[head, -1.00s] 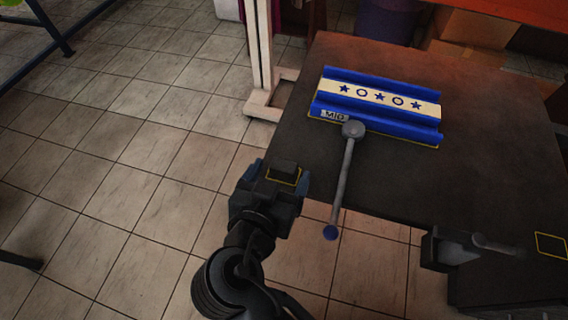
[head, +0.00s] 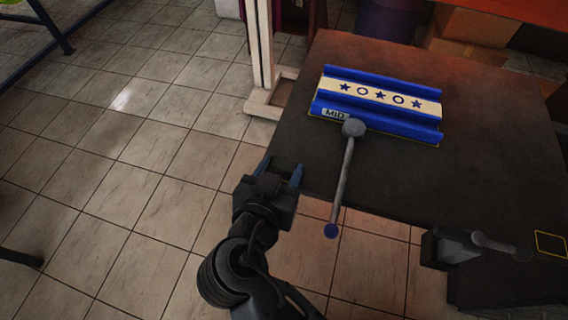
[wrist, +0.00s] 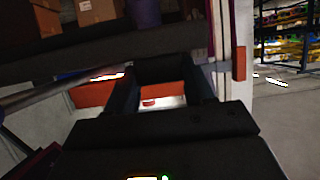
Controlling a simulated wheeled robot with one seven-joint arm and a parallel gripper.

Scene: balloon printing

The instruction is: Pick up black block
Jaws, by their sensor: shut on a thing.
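My gripper (head: 281,171) is at the left front corner of the dark table, with its blue-tipped fingers pointing toward the table's far side. In the wrist view the black block (wrist: 160,71) is a dark shape between the ends of the two fingers, and my gripper (wrist: 160,88) is shut on it. In the head view the block is hard to tell from the dark gripper and table. I cannot tell how far it is above the table.
The dark table (head: 480,180) carries a blue and cream fixture (head: 380,97) with stars and circles. A grey lever (head: 345,175) with a blue end stands close right of my gripper. A yellow-outlined square (head: 551,244) is at the right. Tiled floor lies left.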

